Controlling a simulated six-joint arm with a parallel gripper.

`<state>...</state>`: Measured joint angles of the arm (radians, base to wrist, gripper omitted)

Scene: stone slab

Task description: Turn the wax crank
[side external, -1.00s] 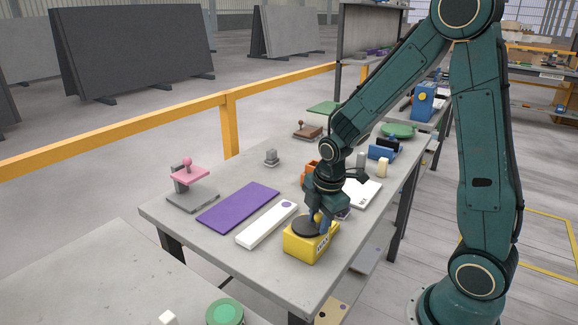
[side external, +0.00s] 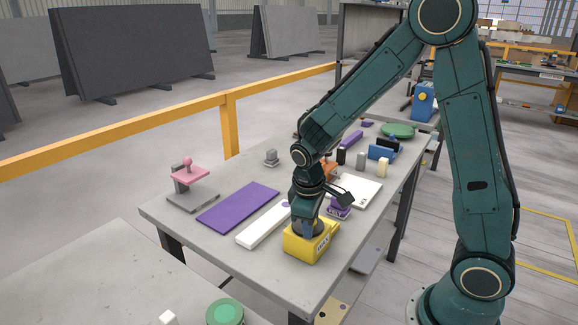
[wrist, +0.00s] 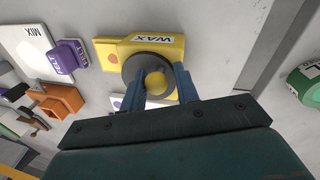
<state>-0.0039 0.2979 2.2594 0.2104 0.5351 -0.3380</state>
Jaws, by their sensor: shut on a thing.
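The wax crank unit is a yellow box (side external: 310,245) near the front corner of the grey table. In the wrist view the yellow box (wrist: 115,51) carries a WAX label, a dark round disc (wrist: 132,68) and a yellow knob (wrist: 156,83). My gripper (side external: 307,226) points down over the disc. In the wrist view its two blue fingers (wrist: 160,84) stand on either side of the knob, shut on the crank. The exact contact at the fingertips is hard to see, and the gripper hides most of the disc in the side view.
A white bar (side external: 262,226) and a purple slab (side external: 238,206) lie left of the box. A pink-topped stand (side external: 190,174) is farther left.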

